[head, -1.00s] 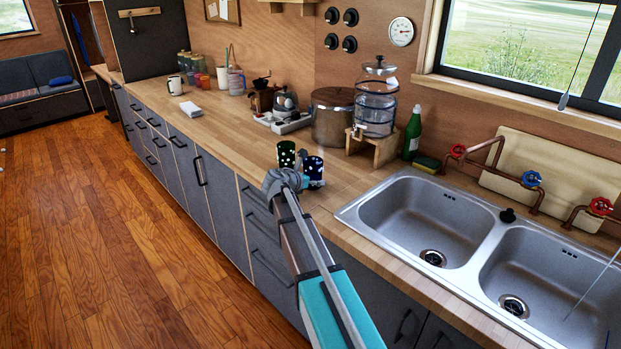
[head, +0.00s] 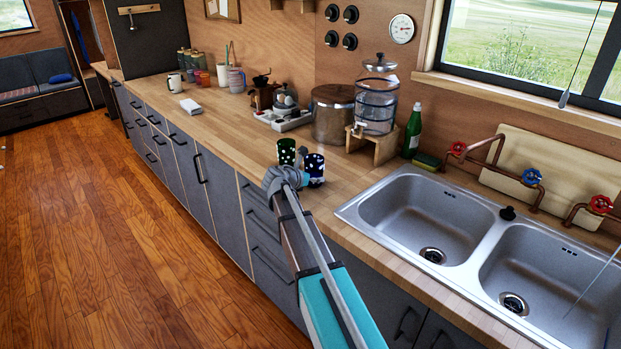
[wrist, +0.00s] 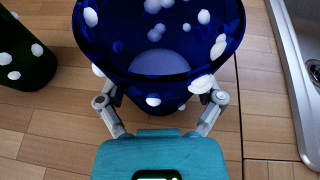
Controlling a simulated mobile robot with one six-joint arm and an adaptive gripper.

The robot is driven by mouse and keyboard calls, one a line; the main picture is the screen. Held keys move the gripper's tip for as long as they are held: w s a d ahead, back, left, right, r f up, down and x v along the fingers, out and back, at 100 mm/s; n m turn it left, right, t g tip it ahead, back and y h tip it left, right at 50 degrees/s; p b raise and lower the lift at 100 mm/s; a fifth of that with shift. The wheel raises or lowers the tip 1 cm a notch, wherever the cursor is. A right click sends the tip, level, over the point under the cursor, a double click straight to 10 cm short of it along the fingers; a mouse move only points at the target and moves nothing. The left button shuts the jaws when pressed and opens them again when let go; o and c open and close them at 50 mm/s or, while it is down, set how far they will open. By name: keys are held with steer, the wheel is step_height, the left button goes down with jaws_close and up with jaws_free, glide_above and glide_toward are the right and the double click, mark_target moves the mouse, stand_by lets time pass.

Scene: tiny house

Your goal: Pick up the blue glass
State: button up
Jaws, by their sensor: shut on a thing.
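The blue glass (head: 314,166) with white dots is at the front edge of the wooden counter in the head view. It fills the top middle of the wrist view (wrist: 160,85), upright and open at the top. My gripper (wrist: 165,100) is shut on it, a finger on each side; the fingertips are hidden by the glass. In the head view my wrist covers the glass's lower left part. Whether its base touches the counter is hard to tell. A dark green glass (head: 286,151) with white dots stands just left of it, also in the wrist view (wrist: 22,55).
The double steel sink (head: 425,225) lies to the right. Behind are a water dispenser (head: 376,105) on a wooden stand, a large pot (head: 332,115) and a green bottle (head: 413,131). The counter to the left of the glasses is mostly clear.

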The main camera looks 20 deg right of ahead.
mark_target(308, 169)
steer(key=shift+r+p, duration=0.4)
steer(key=shift+r+p, duration=1.2)
steer(key=s+a+r+p, duration=0.1)
steer(key=s+r+p, duration=0.8)
steer(key=s, duration=0.4)
steer(key=shift+s+r+p, duration=0.3)
steer(key=shift+s+r, duration=0.05)
steer(key=shift+s, duration=0.05)
steer(key=shift+s+a, duration=0.1)
steer(key=shift+a, duration=0.05)
stand_by(0.8)
